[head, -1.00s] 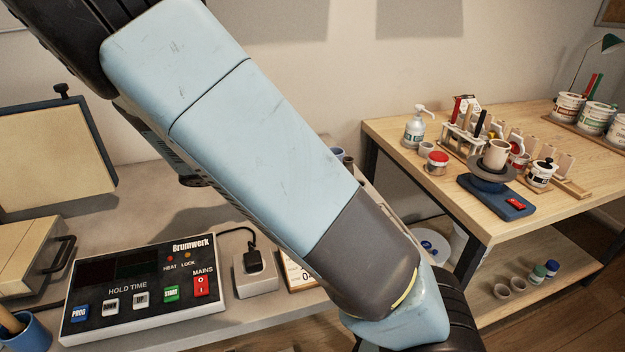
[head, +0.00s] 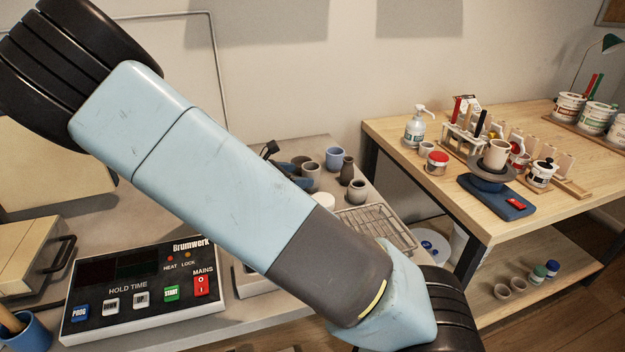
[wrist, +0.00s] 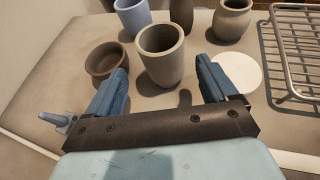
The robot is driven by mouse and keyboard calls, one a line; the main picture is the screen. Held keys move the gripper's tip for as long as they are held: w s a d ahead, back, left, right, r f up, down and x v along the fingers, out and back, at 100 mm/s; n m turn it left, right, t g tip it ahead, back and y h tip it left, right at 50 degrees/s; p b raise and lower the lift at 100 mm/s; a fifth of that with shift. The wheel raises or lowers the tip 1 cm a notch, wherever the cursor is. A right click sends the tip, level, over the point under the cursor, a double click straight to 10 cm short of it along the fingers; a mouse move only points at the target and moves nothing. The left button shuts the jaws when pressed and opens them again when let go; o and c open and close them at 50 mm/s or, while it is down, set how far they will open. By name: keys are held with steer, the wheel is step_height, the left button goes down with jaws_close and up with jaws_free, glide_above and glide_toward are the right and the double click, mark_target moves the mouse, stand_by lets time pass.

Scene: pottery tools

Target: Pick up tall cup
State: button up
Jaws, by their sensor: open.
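A tall grey tapered cup (wrist: 160,52) stands upright on the bench, between and slightly beyond the fingertips of my gripper (wrist: 163,68) in the wrist view. My gripper is open and empty, with one blue finger on each side of the cup's line and gaps on both sides. In the head view, what looks like the same cup (head: 311,171) stands behind my arm, with part of my gripper (head: 292,172) beside it. My arm hides most of the gripper there.
A brown bowl (wrist: 106,60) is close beside the left finger; a white disc (wrist: 237,71) is by the right one. A blue cup (wrist: 132,15), a brown vase (wrist: 181,12) and a round pot (wrist: 231,20) stand behind. A wire rack (wrist: 295,50) lies right.

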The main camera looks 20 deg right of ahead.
mark_target(303, 176)
steer(key=shift+s+x, duration=0.2)
steer(key=shift+x, duration=2.3)
steer(key=shift+c, duration=0.5)
steer(key=c, duration=1)
